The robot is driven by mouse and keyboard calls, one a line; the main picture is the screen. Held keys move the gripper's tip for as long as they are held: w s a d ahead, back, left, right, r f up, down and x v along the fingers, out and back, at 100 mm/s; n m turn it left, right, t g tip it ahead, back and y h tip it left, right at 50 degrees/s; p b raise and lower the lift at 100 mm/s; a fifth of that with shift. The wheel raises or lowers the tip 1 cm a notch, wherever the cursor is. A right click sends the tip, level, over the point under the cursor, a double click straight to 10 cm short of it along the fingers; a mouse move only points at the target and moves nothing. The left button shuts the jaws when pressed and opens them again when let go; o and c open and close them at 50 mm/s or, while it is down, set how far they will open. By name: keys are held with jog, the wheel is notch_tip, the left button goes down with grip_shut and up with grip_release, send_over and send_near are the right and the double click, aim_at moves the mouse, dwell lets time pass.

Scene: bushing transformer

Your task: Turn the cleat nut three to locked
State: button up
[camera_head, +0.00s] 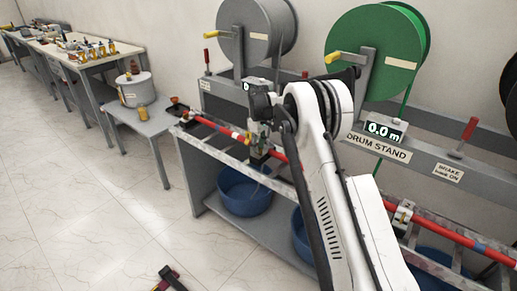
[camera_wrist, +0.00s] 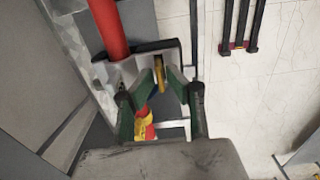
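The red cable (camera_wrist: 108,28) runs along the bench and shows at the top of the wrist view. A pale metal cleat with a dark bar (camera_wrist: 118,72) sits by it. A small yellow part (camera_wrist: 159,68), which may be the cleat nut, shows between the tips of my gripper (camera_wrist: 153,80). I cannot tell whether the tips touch it or are shut on it. In the head view my gripper (camera_head: 260,150) is low over the red cable (camera_head: 235,135) at the bench's left part. My arm hides part of the bench, and no cleat number is readable.
Grey and green cable drums (camera_head: 375,50) stand behind the bench, with a drum stand bar and a 0.0 m display (camera_head: 383,130). Another cleat (camera_head: 402,215) holds the cable at right. Blue tubs (camera_head: 243,190) sit below. The floor at left is mostly clear.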

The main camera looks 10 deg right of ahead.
jog(key=shift+f, duration=0.45)
grip_shut()
